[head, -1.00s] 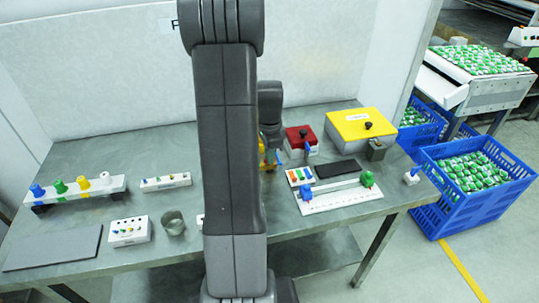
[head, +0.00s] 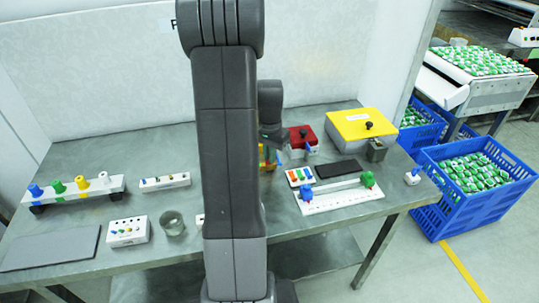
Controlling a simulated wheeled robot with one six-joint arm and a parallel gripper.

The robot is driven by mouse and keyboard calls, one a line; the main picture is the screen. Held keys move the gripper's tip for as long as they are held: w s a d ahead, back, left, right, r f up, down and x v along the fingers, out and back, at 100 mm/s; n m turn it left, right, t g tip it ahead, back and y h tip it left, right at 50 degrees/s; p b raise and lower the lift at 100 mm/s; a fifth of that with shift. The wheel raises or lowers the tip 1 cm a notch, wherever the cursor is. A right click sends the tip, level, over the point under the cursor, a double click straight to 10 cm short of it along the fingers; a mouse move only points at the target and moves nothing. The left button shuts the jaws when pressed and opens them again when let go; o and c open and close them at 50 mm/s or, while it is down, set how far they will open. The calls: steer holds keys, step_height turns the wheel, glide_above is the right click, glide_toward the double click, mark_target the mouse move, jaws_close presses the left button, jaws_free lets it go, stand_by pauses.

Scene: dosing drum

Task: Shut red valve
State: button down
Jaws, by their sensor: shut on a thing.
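A box with a red lid (head: 302,138) stands at the back of the grey table, with a dark knob on top and a small blue lever (head: 308,149) at its front. My gripper (head: 270,160) is just left of this box, low over the table, partly hidden by my arm. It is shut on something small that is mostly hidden. Yellow and blue bits show around the fingers; I cannot tell which part is held. No valve that is clearly red can be made out.
A yellow-lidded box (head: 359,125) and a grey container (head: 376,150) stand to the right. In front are a black pad (head: 338,169), a strip of coloured pieces (head: 300,177) and a white scale plate (head: 340,196). A coloured-knob rack (head: 75,190) stands left.

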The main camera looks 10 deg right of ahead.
stand_by(0.3)
steer(key=c, duration=1.6)
jaws_free()
step_height(320, 180, up, 14)
